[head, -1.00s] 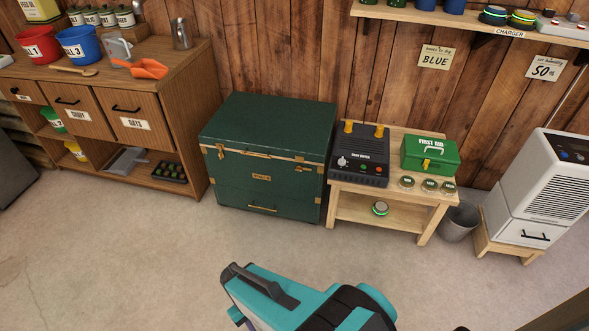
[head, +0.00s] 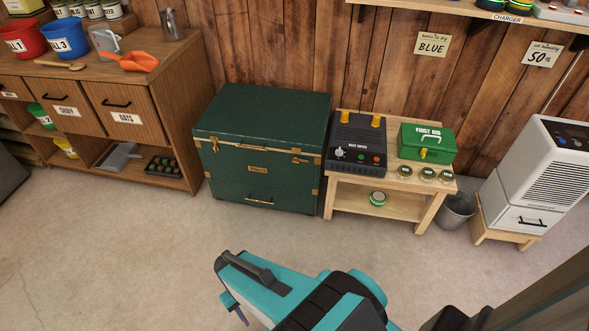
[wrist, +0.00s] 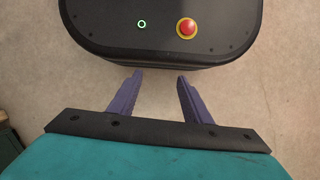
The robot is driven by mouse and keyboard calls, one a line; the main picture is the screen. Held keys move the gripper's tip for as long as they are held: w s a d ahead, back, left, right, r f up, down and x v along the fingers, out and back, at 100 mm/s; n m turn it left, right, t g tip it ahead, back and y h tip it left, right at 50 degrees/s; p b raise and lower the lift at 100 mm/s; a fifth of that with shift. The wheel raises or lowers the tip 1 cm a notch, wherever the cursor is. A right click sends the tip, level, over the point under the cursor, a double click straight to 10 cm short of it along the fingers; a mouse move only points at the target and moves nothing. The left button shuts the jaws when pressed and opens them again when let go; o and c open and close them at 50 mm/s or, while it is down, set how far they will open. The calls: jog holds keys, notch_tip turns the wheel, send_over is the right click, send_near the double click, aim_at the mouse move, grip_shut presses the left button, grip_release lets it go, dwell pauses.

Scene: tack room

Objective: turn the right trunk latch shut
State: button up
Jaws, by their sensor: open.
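The dark green trunk (head: 262,112) stands on the floor against the plank wall, with its lid down. Its right latch (head: 299,160) is a small brass piece on the upper front, near the right corner, and looks roughly level. The left latch (head: 215,146) is near the left corner. Both are too small to read surely. My gripper (wrist: 158,75) is open and empty in the wrist view, its two purple fingers apart above bare floor. In the head view it is low in the foreground, well short of the trunk, mostly hidden by my arm.
A wooden cabinet (head: 165,112) stands left of the trunk. A low bench (head: 384,203) with a dark boot dryer (head: 357,145) and a green first aid box (head: 427,140) is close on its right. Floor before the trunk is clear. A grey bin (head: 457,211) stands farther right.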

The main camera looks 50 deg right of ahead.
jog(key=w+d+f+m+t+b, duration=0.2)
jog(key=w+d+m+t+b, duration=0.1)
jog(key=w, duration=0.5)
jog(key=w+d+f+m+t+b, duration=0.1)
jog(key=w+d+m+t+b, duration=0.25)
jog(key=w, duration=0.45)
jog(key=w+d+f+m+t+b, duration=0.2)
jog(key=w+m+t+b, duration=0.15)
jog(key=w, duration=0.45)
jog(key=w+d+r+m+t+h+b, duration=0.2)
jog(key=w+d, duration=0.1)
jog(key=d, duration=0.3)
jog(key=w+d+r+m+t+h+b, duration=0.2)
jog(key=w+d+m, duration=0.1)
jog(key=w+d, duration=0.15)
jog(key=s+d+r+m+h+b, duration=0.2)
jog(key=d+r+m+h+b, duration=0.1)
jog(key=d, duration=0.5)
jog(key=s+d+r+m+h+b, duration=0.2)
jog(key=d+r+m+h, duration=0.2)
jog(key=d+m, duration=0.2)
jog(key=s+d+r+m+h+b, duration=0.2)
jog(key=d+r+m+h+b, duration=0.1)
jog(key=d, duration=0.7)
jog(key=shift+s+d+r+m+h+b, duration=0.2)
jog(key=shift+s+r+m+h+b, duration=0.15)
jog(key=shift+m+h, duration=0.5)
jog(key=shift+w+d+f+b, duration=0.1)
jog(key=shift+d+f+b, duration=0.15)
jog(key=shift+b, duration=0.25)
